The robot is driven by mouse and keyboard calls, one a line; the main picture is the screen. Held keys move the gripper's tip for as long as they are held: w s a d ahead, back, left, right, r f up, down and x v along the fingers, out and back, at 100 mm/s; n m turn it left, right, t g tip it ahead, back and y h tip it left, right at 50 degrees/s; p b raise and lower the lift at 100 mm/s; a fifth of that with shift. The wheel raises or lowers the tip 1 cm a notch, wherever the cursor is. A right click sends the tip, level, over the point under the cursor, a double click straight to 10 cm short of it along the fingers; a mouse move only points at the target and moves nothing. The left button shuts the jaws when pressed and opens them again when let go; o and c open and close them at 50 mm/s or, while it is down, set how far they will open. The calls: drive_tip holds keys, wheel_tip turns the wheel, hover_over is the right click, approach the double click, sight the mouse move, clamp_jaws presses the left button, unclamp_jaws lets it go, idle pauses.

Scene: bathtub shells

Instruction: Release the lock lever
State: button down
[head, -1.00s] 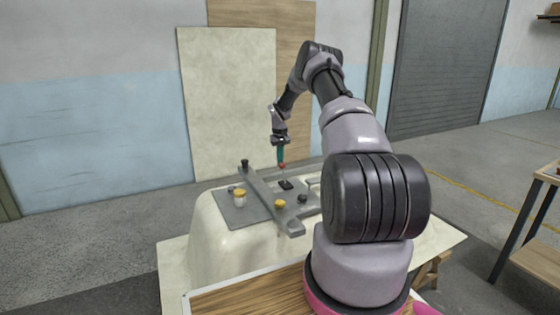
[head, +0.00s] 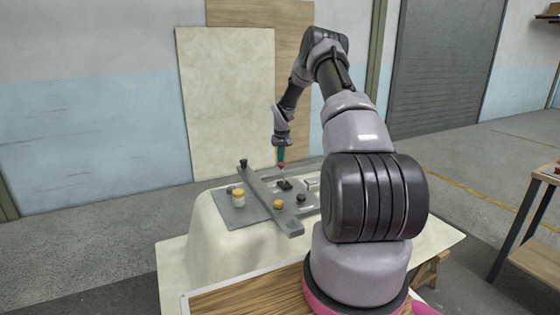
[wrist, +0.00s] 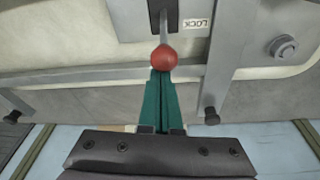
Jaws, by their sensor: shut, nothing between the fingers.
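The lock lever is a thin metal rod with a red ball knob (wrist: 165,57). In the wrist view the rod runs up from the knob into a dark slot in a grey plate (wrist: 140,20), beside a label reading LOCK (wrist: 196,23). My gripper (wrist: 160,74) has teal fingers, shut with nothing between them. Its tips are right at the near side of the knob; I cannot tell whether they touch. In the head view my gripper (head: 281,154) points down above the knob (head: 281,165), over the plate on the pale tub shell (head: 215,245).
A long grey bar (head: 265,195) crosses the plate left of the lever. Pale and wooden panels (head: 228,100) lean on the wall behind.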

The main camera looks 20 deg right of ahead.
drive_tip(key=shift+s+r+t, duration=0.2)
drive_tip(key=shift+s+t, duration=0.2)
drive_tip(key=shift+s, duration=0.15)
drive_tip(key=shift+s+r+t, duration=0.2)
drive_tip(key=shift+s+t, duration=0.2)
drive_tip(key=shift+s, duration=0.15)
drive_tip(key=s, duration=0.7)
drive_tip(key=shift+d+f, duration=0.2)
drive_tip(key=shift+f, duration=0.25)
drive_tip(key=shift+s, duration=0.1)
drive_tip(key=w+d+r, duration=0.1)
drive_tip(key=w+r, duration=0.3)
drive_tip(key=s+r, duration=0.5)
drive_tip(key=s, duration=0.2)
drive_tip(key=shift+s+a, duration=0.3)
drive_tip(key=shift+s, duration=0.05)
